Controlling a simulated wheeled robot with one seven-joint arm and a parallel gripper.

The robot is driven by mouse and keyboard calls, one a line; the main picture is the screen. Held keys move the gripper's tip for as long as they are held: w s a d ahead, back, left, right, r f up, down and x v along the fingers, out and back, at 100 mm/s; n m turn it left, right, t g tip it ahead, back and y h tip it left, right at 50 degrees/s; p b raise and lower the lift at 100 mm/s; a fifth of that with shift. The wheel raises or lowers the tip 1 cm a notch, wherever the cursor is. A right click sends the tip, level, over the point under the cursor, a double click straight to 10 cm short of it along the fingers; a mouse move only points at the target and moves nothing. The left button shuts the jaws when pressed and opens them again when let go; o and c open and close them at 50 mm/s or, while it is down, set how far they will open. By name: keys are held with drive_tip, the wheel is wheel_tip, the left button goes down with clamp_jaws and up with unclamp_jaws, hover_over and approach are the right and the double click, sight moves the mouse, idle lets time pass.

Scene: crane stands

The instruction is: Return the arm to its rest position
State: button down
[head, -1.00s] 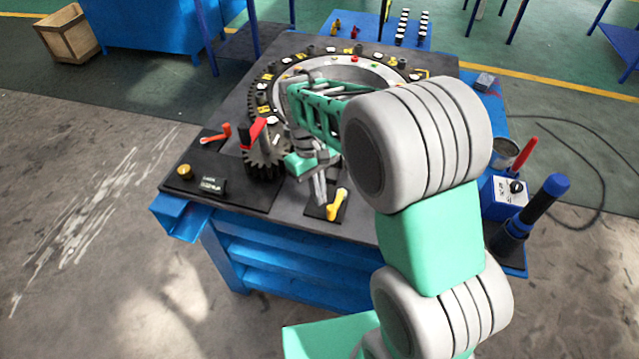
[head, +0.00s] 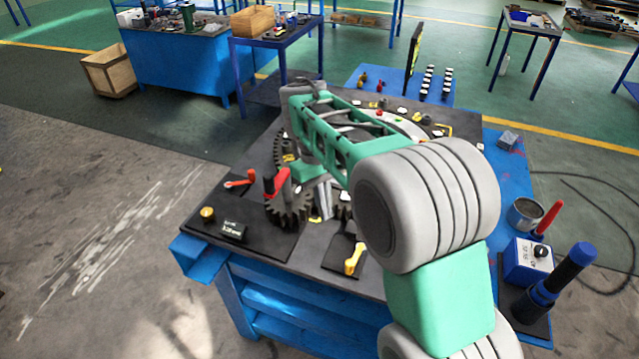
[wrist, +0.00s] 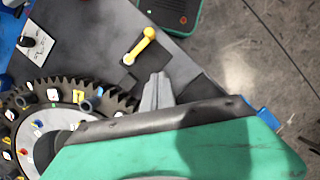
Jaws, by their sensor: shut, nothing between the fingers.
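My arm reaches over the blue workbench, its green and grey links filling the middle right of the head view. My gripper (head: 326,208) points down over the bench's dark top (head: 312,250), its grey fingers together and empty. In the wrist view the closed fingers (wrist: 158,88) show beside the large toothed ring (wrist: 70,90). A yellow-handled lever (head: 354,259) stands on a dark plate to the right of the gripper. It also shows in the wrist view (wrist: 140,45). My links hide much of the ring in the head view.
A red-handled crank (head: 277,182) rises close left of the gripper beside a small dark gear (head: 290,212). At the bench's right are a tin (head: 524,214), a blue box (head: 528,259) and a blue-topped cylinder (head: 560,280). Bare floor lies left of the bench.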

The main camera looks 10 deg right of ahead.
drive_tip(key=s+d+m+t, duration=0.2)
drive_tip(key=s+d+t, duration=0.1)
drive_tip(key=s, duration=0.4)
drive_tip(key=s+d+r+m+t+y, duration=0.1)
drive_tip(key=s+d+m+t, duration=0.2)
drive_tip(key=s, duration=0.4)
drive_tip(key=shift+d, duration=0.85)
